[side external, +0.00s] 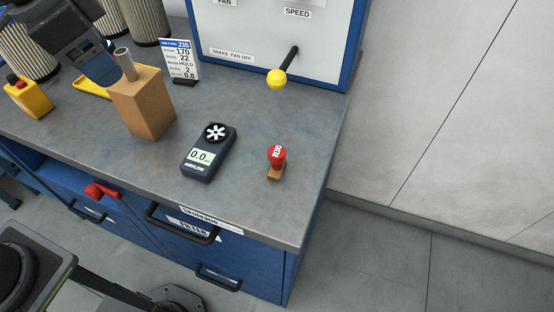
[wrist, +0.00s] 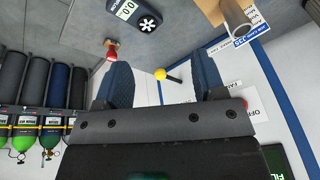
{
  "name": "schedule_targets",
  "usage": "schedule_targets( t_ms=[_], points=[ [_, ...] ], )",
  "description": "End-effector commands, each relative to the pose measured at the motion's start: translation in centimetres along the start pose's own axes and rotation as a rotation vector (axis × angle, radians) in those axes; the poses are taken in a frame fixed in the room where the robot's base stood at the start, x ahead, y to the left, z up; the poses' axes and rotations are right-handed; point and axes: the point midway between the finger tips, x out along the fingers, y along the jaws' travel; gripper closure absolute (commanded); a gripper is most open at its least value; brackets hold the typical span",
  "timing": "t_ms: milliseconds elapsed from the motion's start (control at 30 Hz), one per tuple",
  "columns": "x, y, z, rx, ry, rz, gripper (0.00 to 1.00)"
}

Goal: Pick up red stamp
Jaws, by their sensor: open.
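The red stamp (side external: 277,155) stands upright on the grey bench top near its right front corner. It has a red knob with white lettering and a small brown base. The stamp also shows in the wrist view (wrist: 111,52), at upper left, beyond the left finger and apart from it. My gripper (side external: 101,68) is at the upper left of the side view, far from the stamp and close to the brown block with a tube. In the wrist view my gripper (wrist: 163,66) has its two blue fingers spread with nothing between them.
A dark airflow meter (side external: 208,153) lies left of the stamp. The brown block (side external: 146,104) with a metal tube stands farther left. A lever with a yellow knob (side external: 277,79) sticks out of the panel behind. Bench around the stamp is clear; its right edge is close.

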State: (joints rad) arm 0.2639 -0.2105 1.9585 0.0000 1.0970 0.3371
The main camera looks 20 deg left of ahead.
Motion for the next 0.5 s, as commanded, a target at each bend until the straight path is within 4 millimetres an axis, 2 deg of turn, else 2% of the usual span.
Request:
schedule_targets(
  t_ms=[33,100,167,300,400,500],
  points=[
    [0.7,0.8,-2.3,0.085,-0.027,0.023,0.36],
    [1.6,2.0,-5.0,0.198,-0.056,0.049,0.36],
    [2.5,3.3,-7.2,0.296,-0.080,0.072,0.36],
    [5.4,7.0,-11.7,0.521,-0.133,0.126,0.36],
    [7.6,10.0,-14.0,0.667,-0.166,0.161,0.36],
    [9.5,12.6,-15.5,0.783,-0.191,0.189,0.36]
  ],
)
